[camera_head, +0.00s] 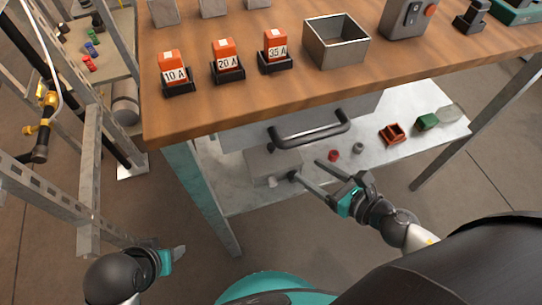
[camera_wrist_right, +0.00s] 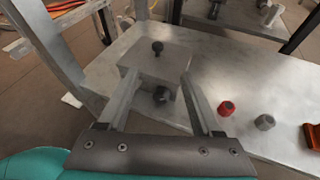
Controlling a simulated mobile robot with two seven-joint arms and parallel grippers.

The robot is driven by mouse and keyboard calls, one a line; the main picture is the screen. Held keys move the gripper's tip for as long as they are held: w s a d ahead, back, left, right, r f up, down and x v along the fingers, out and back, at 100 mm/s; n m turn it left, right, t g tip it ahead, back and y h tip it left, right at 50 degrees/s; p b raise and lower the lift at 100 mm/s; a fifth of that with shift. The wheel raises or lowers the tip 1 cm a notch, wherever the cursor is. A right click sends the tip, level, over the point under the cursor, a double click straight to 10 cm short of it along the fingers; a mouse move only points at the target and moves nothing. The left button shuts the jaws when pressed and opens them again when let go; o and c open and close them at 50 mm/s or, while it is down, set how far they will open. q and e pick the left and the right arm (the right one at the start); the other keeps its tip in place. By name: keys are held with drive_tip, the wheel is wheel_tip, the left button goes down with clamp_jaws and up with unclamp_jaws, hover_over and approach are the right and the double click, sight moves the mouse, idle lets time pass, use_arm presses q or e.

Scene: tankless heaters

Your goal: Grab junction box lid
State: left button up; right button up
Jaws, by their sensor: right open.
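A grey junction box with a flat lid (camera_head: 265,163) sits on the lower metal shelf, below the workbench. In the right wrist view the lid (camera_wrist_right: 150,58) has a dark knob (camera_wrist_right: 157,47) on top, and a second dark round fitting (camera_wrist_right: 161,95) is on the box's near side. My right gripper (camera_head: 309,170) is open at the box's near right side. In the wrist view its fingers (camera_wrist_right: 161,76) appear on either side of the near fitting; contact cannot be told. My left gripper (camera_head: 173,258) is low at the left, away from the box, its opening unclear.
The shelf (camera_head: 345,170) also holds a red knob (camera_head: 333,155), a grey nut-like piece (camera_head: 358,148), a red-brown open box (camera_head: 392,133) and a green block (camera_head: 427,122). A dark drawer handle (camera_head: 310,130) hangs above. The wooden bench top (camera_head: 200,125) overhangs the shelf.

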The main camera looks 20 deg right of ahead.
approach(273, 147)
drive_tip(key=shift+n, duration=0.4)
drive_tip(key=x, duration=0.5)
drive_tip(key=shift+f, duration=0.1)
drive_tip(key=shift+x, duration=2.85)
clamp_jaws()
